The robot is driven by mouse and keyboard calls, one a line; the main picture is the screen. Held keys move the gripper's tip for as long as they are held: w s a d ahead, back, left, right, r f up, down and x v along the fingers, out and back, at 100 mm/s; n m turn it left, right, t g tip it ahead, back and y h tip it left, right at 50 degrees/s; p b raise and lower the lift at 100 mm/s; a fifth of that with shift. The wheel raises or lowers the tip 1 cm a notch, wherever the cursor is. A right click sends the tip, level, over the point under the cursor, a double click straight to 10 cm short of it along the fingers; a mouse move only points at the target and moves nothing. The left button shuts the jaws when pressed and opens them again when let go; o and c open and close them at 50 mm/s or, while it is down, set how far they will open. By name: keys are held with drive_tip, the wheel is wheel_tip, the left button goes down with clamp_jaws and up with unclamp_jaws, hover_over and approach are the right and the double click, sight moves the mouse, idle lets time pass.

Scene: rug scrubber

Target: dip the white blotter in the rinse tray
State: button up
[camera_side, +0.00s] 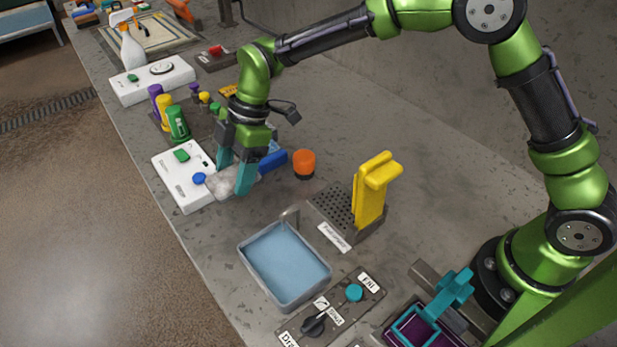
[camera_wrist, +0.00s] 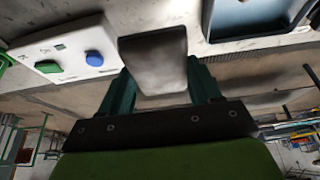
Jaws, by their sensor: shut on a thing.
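My gripper (camera_side: 233,180) is shut on the white blotter (camera_side: 221,184), a whitish-grey pad between the teal fingers. In the wrist view the blotter (camera_wrist: 154,62) shows as a pale block between the fingers of my gripper (camera_wrist: 160,85). It is at the right edge of a white switch box in the side view; whether they touch, I cannot tell. The rinse tray (camera_side: 243,258), a grey tray with a light blue inside, is nearer the camera and to the right, apart from the blotter. Part of the tray (camera_wrist: 250,18) shows at the top right of the wrist view.
The white box (camera_side: 184,190) has green and blue buttons. A blue block (camera_side: 273,160) and orange-topped knob (camera_side: 304,163) are right of my gripper. A yellow upright piece (camera_side: 372,190) stands on a perforated rack (camera_side: 333,204) beyond the tray. A control panel (camera_side: 335,318) is right of the tray.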

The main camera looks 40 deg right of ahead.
drive_tip(key=s+a+f+n+g, duration=0.2)
drive_tip(key=s+n, duration=0.3)
drive_tip(key=s, duration=0.2)
drive_tip(key=n+g+h, duration=0.2)
drive_tip(key=n+h, duration=0.2)
drive_tip(key=n, duration=0.9)
hover_over(287, 271)
drive_tip(key=w, duration=0.1)
drive_tip(key=shift+w+f, duration=0.2)
drive_tip(key=shift+f, duration=3.05)
drive_tip(key=shift+f, duration=0.55)
drive_tip(key=shift+r, duration=0.15)
drive_tip(key=shift+r, duration=2.65)
drive_tip(key=shift+r, duration=1.5)
